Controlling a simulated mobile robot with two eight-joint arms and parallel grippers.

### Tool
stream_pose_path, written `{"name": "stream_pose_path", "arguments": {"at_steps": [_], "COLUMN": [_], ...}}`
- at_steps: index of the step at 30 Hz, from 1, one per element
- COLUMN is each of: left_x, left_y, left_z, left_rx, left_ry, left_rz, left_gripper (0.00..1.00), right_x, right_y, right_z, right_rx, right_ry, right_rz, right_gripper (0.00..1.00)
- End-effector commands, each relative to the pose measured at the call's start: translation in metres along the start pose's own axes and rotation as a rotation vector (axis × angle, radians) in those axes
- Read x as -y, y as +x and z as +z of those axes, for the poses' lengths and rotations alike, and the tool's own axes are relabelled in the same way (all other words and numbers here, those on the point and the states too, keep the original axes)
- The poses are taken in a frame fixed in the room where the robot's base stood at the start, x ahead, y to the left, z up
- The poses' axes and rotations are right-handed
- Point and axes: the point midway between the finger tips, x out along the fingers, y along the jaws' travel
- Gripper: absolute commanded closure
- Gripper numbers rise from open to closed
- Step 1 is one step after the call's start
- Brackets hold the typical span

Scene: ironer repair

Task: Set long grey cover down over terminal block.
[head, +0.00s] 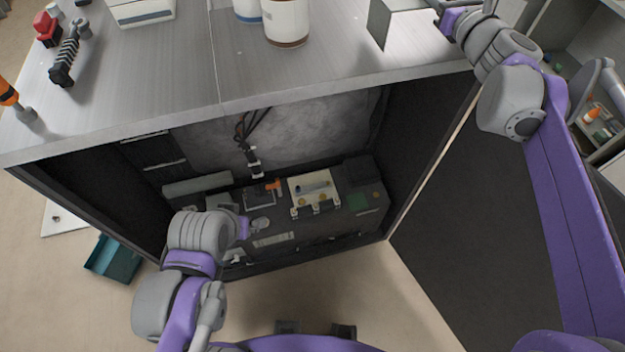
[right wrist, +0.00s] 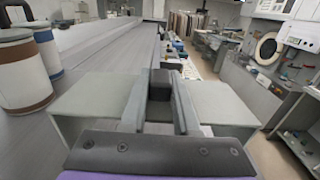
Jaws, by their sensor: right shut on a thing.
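The long grey cover (head: 381,22) is at the machine top's right end, in my right gripper (head: 446,12). In the right wrist view, the right gripper (right wrist: 160,105) is shut on the cover, whose pale grey faces (right wrist: 90,112) spread to both sides of the fingers. Whether the cover touches the worktop is unclear. What looks like the terminal block (head: 316,184), a cream block with yellowish round parts, sits uncovered inside the open cabinet, well below and left of the cover. My left gripper (head: 243,228) is low at the cabinet front; its fingertips are not clear.
The machine top (head: 210,75) carries two tubs (head: 286,22), a dark spring-like part (head: 65,55) and an orange-handled tool (head: 10,95). Dark cables (head: 250,130) hang inside the cabinet. Its open door (head: 460,220) stands at the right. A teal bin (head: 113,258) is on the floor.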

Motion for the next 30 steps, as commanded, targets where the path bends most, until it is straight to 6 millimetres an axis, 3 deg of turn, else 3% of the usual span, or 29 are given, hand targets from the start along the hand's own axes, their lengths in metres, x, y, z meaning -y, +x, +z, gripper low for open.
{"name": "stream_pose_path", "arguments": {"at_steps": [1, 16, 30], "left_x": [0.000, 0.000, 0.000], "left_y": [-0.004, -0.020, -0.020], "left_z": [-0.006, -0.030, -0.030], "left_rx": [-0.006, -0.032, -0.032], "left_ry": [0.000, 0.000, 0.000], "left_rz": [0.000, 0.000, 0.000], "left_gripper": [0.06, 0.06, 0.06], "right_x": [0.000, 0.000, 0.000], "right_y": [0.001, 0.000, 0.000], "right_z": [0.009, 0.048, 0.048], "right_rx": [0.003, 0.003, 0.001], "right_ry": [-0.001, -0.001, 0.000], "right_rz": [0.000, -0.001, 0.000], "right_gripper": [1.00, 1.00, 1.00]}}
